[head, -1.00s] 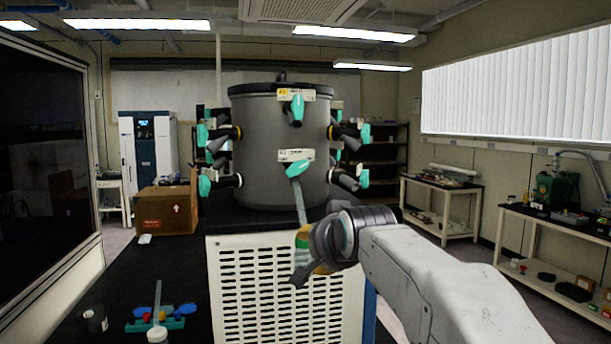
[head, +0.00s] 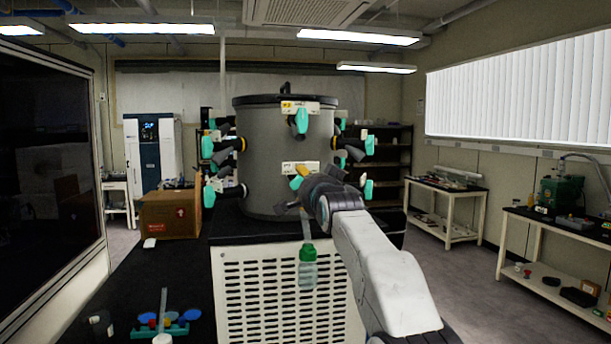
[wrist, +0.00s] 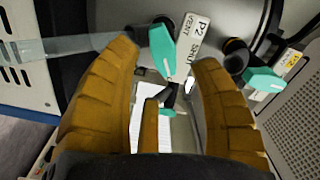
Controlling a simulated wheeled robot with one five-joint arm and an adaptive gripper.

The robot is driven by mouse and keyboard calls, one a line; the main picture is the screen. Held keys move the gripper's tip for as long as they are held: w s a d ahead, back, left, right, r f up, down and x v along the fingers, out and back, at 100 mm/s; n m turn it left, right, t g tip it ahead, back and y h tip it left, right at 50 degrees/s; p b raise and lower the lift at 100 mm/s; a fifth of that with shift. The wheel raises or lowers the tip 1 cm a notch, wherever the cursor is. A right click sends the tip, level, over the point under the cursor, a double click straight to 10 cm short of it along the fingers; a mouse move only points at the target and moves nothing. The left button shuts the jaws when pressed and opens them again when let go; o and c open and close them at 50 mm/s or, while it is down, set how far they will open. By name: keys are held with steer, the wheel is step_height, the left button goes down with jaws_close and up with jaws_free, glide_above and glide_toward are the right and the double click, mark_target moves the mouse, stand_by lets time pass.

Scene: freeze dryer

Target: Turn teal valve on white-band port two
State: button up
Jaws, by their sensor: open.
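The teal valve (wrist: 162,45) shows in the wrist view just ahead of my fingertips, beside a white label (wrist: 190,38) reading P2, VENT and SHUT. Whether a finger touches the handle I cannot tell.
A clear tube and green-capped bottle (head: 308,258) hang below the front port. Another teal valve (wrist: 264,80) sits right of the fingers by a yellow-marked label (wrist: 291,60). Other teal valves (head: 299,121) ring the grey drum (head: 270,150). A cardboard box (head: 168,215) stands left.

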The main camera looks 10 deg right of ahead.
steer(key=shift+w+r+p, duration=0.2)
steer(key=shift+w+p, duration=1.15)
steer(key=shift+w, duration=0.15)
steer(key=shift+w+f+p, duration=0.15)
steer(key=shift+w+p, duration=0.3)
steer(key=shift+w, duration=0.25)
jaws_close()
